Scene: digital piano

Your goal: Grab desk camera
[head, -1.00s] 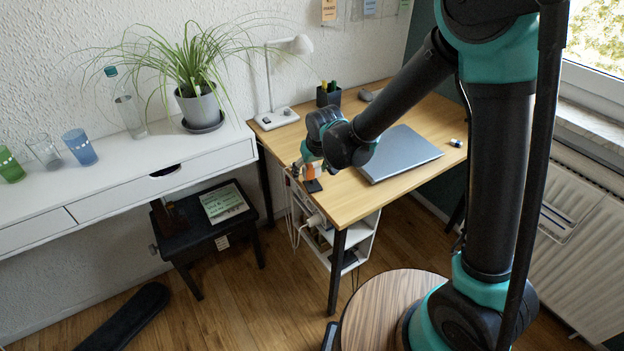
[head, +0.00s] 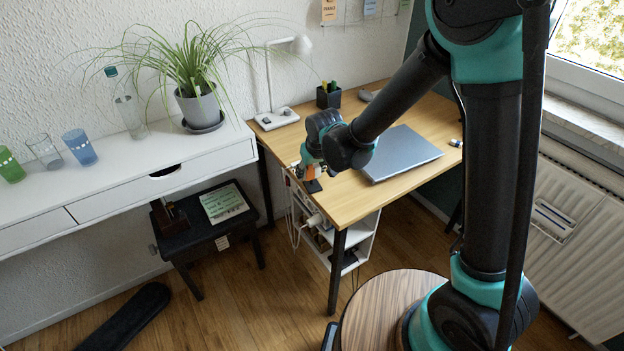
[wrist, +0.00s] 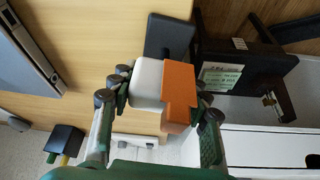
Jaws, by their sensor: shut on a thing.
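The desk camera has a white and orange body (wrist: 163,85) and a dark square base (wrist: 168,38), seen in the wrist view. My gripper (wrist: 160,90) is shut on the body, with one finger on each side of it. In the head view the orange part (head: 312,171) shows below my gripper (head: 308,162), at the left edge of the wooden desk (head: 358,207). The dark base (head: 314,186) shows beneath it. I cannot tell whether the base touches the desk. My wrist hides part of the camera in the head view.
A closed grey laptop (head: 403,155) lies right of my gripper. A black pen cup (head: 329,97) and a white lamp (head: 276,119) stand at the back of the desk. A white shelf table (head: 110,178) with a potted plant (head: 201,105) stands left. A black stool (head: 205,231) is below.

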